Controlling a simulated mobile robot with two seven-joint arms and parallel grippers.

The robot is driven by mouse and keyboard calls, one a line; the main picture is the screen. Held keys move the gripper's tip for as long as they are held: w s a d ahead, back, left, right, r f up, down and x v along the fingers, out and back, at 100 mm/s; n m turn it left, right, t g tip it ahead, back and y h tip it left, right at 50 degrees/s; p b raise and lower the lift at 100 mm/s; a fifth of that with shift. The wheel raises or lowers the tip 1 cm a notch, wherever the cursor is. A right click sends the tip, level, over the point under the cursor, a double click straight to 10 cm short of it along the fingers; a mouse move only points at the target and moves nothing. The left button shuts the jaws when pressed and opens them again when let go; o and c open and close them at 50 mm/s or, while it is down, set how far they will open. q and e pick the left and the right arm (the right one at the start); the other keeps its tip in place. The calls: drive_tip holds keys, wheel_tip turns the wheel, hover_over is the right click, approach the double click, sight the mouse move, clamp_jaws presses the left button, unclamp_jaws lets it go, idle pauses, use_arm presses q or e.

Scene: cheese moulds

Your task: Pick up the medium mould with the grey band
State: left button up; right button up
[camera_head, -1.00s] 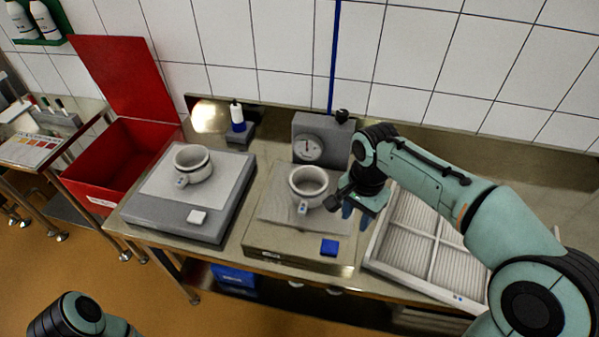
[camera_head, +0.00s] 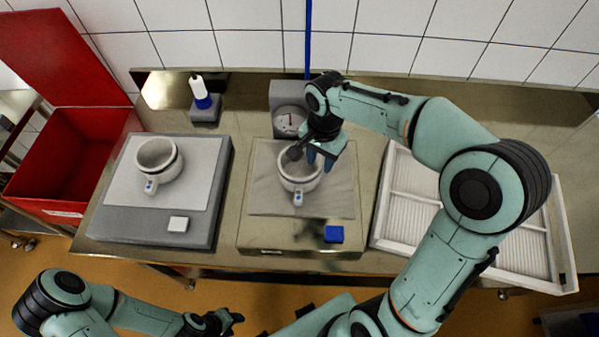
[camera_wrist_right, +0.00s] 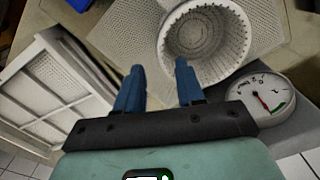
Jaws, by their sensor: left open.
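A white mould (camera_head: 299,172) with a grey band and a small blue-marked tag stands upright on a cloth on the middle board. It also shows in the right wrist view (camera_wrist_right: 205,45), its ribbed inside visible. Another white mould (camera_head: 158,163), with a darker band, stands on the left grey platform. My right gripper (camera_head: 321,163) is at the back right rim of the middle mould. In the right wrist view its blue fingers (camera_wrist_right: 156,75) are apart with nothing between them; the mould lies just beyond one fingertip. My left gripper (camera_head: 232,319) is open and empty at the bottom, away from the moulds.
A dial gauge (camera_head: 289,122) stands behind the middle mould. A blue block (camera_head: 333,234) lies at the board's front. A white divided tray (camera_head: 394,190) is at right, a red bin (camera_head: 60,160) at left. A white-and-blue bottle (camera_head: 201,93) stands at the back.

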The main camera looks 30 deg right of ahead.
sight(318, 170)
drive_tip(key=shift+w+f, duration=0.1)
drive_tip(key=shift+f, duration=0.6)
drive_tip(key=f, duration=0.5)
drive_tip(key=shift+a, duration=0.25)
clamp_jaws()
